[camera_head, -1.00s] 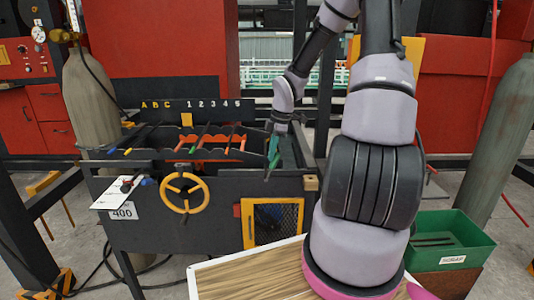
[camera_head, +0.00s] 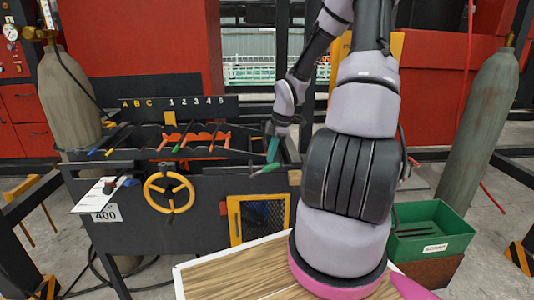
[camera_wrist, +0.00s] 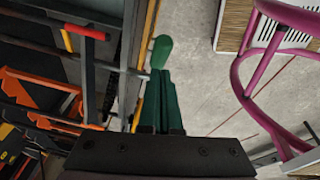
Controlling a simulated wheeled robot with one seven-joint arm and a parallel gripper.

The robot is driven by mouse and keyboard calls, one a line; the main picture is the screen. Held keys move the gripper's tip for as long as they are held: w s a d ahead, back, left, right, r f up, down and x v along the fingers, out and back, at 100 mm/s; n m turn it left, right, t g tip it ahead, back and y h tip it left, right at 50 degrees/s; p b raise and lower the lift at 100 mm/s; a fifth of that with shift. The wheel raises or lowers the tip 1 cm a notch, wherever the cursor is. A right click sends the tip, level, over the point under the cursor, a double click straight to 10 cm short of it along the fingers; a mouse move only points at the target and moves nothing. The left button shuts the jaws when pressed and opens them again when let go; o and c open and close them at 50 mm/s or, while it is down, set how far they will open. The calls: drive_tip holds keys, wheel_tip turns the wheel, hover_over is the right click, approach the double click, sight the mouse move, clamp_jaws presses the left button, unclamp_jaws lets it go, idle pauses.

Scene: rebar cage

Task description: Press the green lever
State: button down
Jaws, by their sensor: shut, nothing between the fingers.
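A green lever handle (camera_wrist: 163,50) with a rounded end lies just beyond my fingertips in the wrist view. In the head view, what looks like the same handle (camera_head: 265,170) slants down and left at the right end of the dark bench. My gripper (camera_wrist: 162,74) is shut and empty, its dark green fingers side by side. In the head view my gripper (camera_head: 272,157) points down at the handle. The fingertips overlap the handle's near part, so I cannot tell whether they touch it. The rest of the lever is hidden.
The dark bench (camera_head: 140,215) carries several rods with coloured ends, a yellow handwheel (camera_head: 168,193) and a yellow-framed mesh door (camera_head: 262,222). A green scrap bin (camera_head: 432,230) stands right. Gas cylinders (camera_head: 478,125) stand either side. A pink ring frame (camera_wrist: 250,85) shows in the wrist view.

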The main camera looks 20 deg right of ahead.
drive_tip(key=shift+s+d+f, duration=0.2)
drive_tip(key=shift+d+f, duration=0.25)
drive_tip(key=shift+d, duration=0.05)
drive_tip(key=shift+s+d+f, duration=0.35)
drive_tip(key=shift+s+f, duration=0.15)
drive_tip(key=shift+f, duration=0.05)
drive_tip(key=shift+s, duration=0.1)
drive_tip(key=shift+d, duration=0.1)
drive_tip(key=shift+r, duration=0.2)
drive_tip(key=w+v, duration=0.1)
drive_tip(key=v, duration=1)
drive_tip(key=shift+a+r, duration=0.15)
drive_tip(key=shift+a, duration=0.25)
